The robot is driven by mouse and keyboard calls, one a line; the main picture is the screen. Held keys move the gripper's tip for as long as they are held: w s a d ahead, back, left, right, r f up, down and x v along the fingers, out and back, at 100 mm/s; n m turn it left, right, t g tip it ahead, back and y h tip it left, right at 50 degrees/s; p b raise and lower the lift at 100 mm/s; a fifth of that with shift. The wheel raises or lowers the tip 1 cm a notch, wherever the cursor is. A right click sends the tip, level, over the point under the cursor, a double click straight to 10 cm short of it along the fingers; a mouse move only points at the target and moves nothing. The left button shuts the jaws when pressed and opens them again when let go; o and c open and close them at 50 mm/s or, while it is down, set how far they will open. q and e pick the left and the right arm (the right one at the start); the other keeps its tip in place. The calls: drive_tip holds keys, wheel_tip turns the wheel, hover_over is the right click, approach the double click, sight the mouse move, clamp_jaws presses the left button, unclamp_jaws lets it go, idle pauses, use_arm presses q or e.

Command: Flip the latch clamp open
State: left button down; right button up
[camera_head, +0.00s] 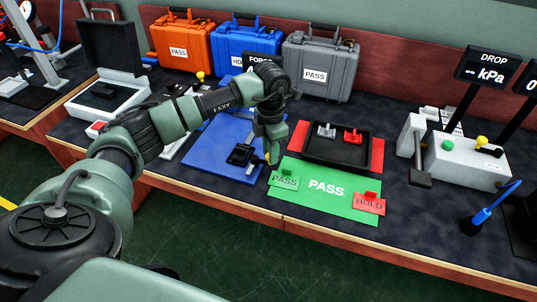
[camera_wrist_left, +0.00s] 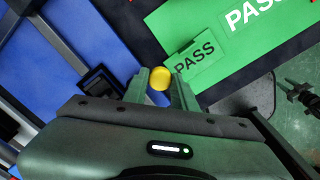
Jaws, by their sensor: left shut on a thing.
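The latch clamp shows as a black block (camera_head: 240,154) on a blue base plate (camera_head: 222,130), with a yellow round tip (camera_wrist_left: 160,79) that appears to belong to its handle. My left gripper (camera_head: 268,160) reaches down at the plate's right edge, beside the black block. In the left wrist view its fingers (camera_wrist_left: 158,90) lie on both sides of the yellow tip and are shut on it. The fingers and wrist hide most of the handle, so I cannot tell its angle.
A green PASS mat (camera_head: 325,212) with small PASS and HOLD tags lies right of the gripper. Behind it is a black tray (camera_head: 338,153) with grey and red parts. Orange, blue and grey cases (camera_head: 322,66) stand at the back. A control box (camera_head: 468,160) stands at right.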

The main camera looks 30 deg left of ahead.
use_arm(q)
drive_tip(key=shift+w, duration=0.1)
drive_tip(key=c, duration=1.1)
unclamp_jaws()
drive_tip(key=shift+c, duration=0.2)
wheel_tip(320, 180, up, 8)
drive_tip(key=shift+f+b, duration=0.1)
drive_tip(key=shift+b, duration=0.2)
